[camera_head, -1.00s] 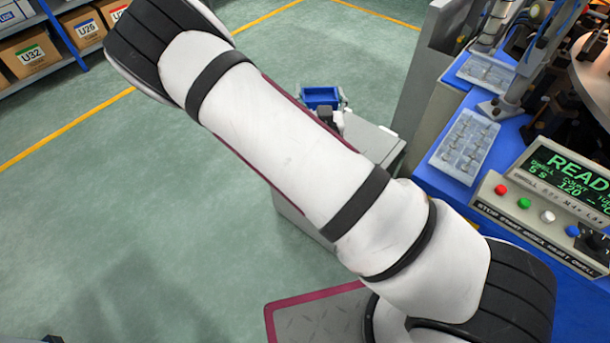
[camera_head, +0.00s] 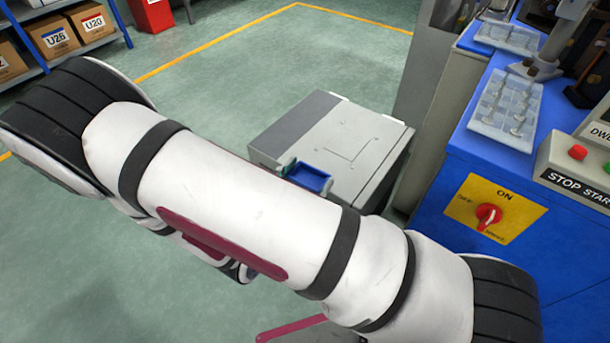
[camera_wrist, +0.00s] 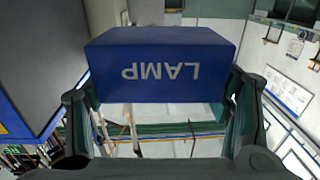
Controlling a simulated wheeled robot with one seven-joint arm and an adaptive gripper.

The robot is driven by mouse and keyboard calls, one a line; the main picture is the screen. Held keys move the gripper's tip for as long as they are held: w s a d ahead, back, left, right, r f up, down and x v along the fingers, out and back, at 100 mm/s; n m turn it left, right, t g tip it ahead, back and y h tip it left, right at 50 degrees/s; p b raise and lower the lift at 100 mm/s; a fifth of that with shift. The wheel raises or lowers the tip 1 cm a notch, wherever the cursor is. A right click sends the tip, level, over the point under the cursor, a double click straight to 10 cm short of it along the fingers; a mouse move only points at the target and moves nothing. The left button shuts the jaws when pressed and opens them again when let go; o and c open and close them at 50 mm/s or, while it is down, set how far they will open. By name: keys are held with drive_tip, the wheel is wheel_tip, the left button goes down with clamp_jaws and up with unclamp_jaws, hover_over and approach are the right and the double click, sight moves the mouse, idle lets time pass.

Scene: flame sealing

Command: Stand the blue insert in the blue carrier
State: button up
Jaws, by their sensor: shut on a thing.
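The blue insert (camera_wrist: 165,50) is an open-topped blue box with the word LAMP, upside down in the wrist view. My gripper (camera_wrist: 160,98) is shut on it, one finger at each side. In the head view a small blue open box (camera_head: 309,177), which looks like the same insert, shows just above my arm, overlapping the grey box in the picture. My arm hides most of the gripper there. I cannot make out a separate blue carrier in either view.
A grey box (camera_head: 345,140) stands on the floor beyond my arm. The blue machine bench (camera_head: 450,165) with clear trays (camera_head: 505,110), a red switch (camera_head: 488,215) and a control box is at the right. Shelves with cartons (camera_head: 55,38) are at upper left. Green floor between is clear.

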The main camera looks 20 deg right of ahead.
drive_tip(key=shift+s+a+f+m+g+h+b, duration=0.15)
drive_tip(key=shift+s+f+m+g+b, duration=0.2)
drive_tip(key=shift+f, duration=0.3)
drive_tip(key=shift+s+a+f+m+g+h+b, duration=0.1)
drive_tip(key=shift+s+f+h+b, duration=0.05)
drive_tip(key=shift+s+f, duration=0.4)
drive_tip(key=shift+w+f, duration=0.15)
drive_tip(key=shift+f, duration=0.05)
drive_tip(key=w+d+b, duration=0.1)
drive_tip(key=w, duration=0.4)
drive_tip(key=w+d+f+b, duration=0.1)
drive_tip(key=w+d+b, duration=0.1)
drive_tip(key=w, duration=0.3)
drive_tip(key=w+d+b, duration=0.1)
drive_tip(key=w, duration=0.3)
drive_tip(key=shift+w+d+f+b, duration=0.15)
drive_tip(key=shift+w+f+b, duration=0.05)
drive_tip(key=shift+w+b, duration=0.2)
drive_tip(key=shift+f, duration=0.15)
drive_tip(key=shift+f+b, duration=1)
drive_tip(key=shift+f, duration=0.55)
drive_tip(key=shift+f, duration=0.2)
drive_tip(key=o, duration=1.3)
